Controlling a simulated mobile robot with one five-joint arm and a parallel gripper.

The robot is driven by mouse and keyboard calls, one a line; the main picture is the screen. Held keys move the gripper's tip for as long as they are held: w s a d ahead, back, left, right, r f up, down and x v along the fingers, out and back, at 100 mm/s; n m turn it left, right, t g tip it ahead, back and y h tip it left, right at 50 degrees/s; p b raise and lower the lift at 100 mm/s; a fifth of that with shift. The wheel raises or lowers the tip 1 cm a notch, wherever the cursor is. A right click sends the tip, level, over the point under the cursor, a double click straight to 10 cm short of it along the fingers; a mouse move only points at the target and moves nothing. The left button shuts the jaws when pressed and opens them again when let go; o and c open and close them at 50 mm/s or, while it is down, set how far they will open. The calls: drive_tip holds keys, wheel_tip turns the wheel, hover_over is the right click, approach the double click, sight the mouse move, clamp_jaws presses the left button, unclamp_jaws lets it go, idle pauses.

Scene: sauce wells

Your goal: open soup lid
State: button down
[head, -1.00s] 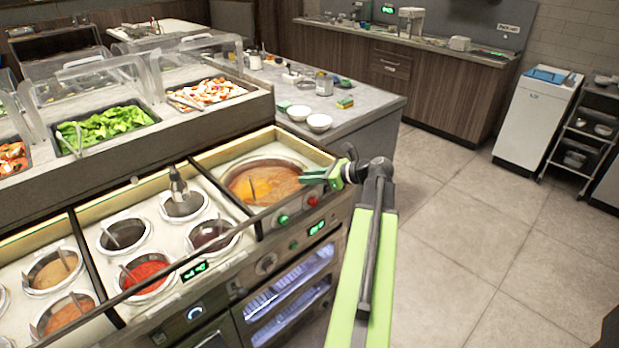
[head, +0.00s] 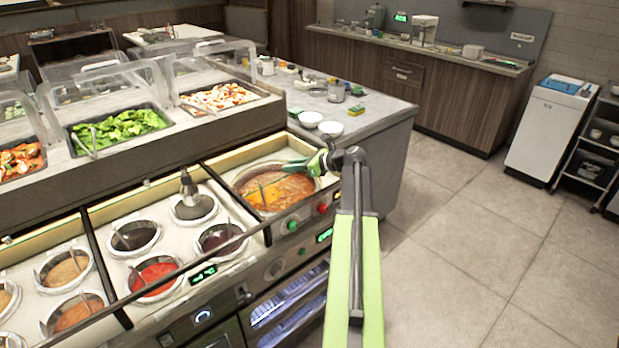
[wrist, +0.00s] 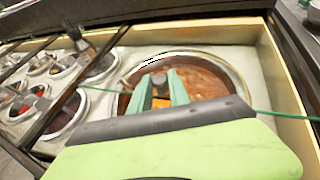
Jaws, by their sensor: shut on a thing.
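The round soup well (head: 240,205) with a silver rim holds orange-red soup and sits at the right end of the counter. It also shows below my gripper in the wrist view (wrist: 228,68). My gripper (head: 286,167) reaches over the well from the right. Its two green fingers (wrist: 158,82) are close together above the soup, shut on a small dark part between their tips, which looks like the handle of a see-through soup lid. The lid's outline is not clear, and I cannot tell whether it touches the rim. An orange patch shows on the soup's left side.
Several smaller sauce wells (head: 156,268) with utensils lie left of the soup well. Glass guards (head: 95,80) stand over food trays behind. White bowls (head: 331,129) stand on the grey counter at the back. The floor (head: 470,240) on the right is clear.

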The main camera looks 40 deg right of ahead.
sight(257, 148)
drive_tip(key=w, duration=0.7)
drive_tip(key=w+d, duration=0.1)
drive_tip(key=w, duration=1.5)
drive_tip(key=shift+d, duration=0.3)
drive_tip(key=c, duration=1.2)
unclamp_jaws()
drive_tip(key=shift+c, duration=0.2)
drive_tip(key=p+v, duration=0.6)
drive_tip(key=v, duration=1)
drive_tip(key=shift+s+d+r+p, duration=0.1)
drive_tip(key=shift+s+r+p, duration=0.1)
drive_tip(key=shift+s+p, duration=0.1)
drive_tip(key=shift+s+d, duration=0.15)
drive_tip(key=shift+s, duration=0.2)
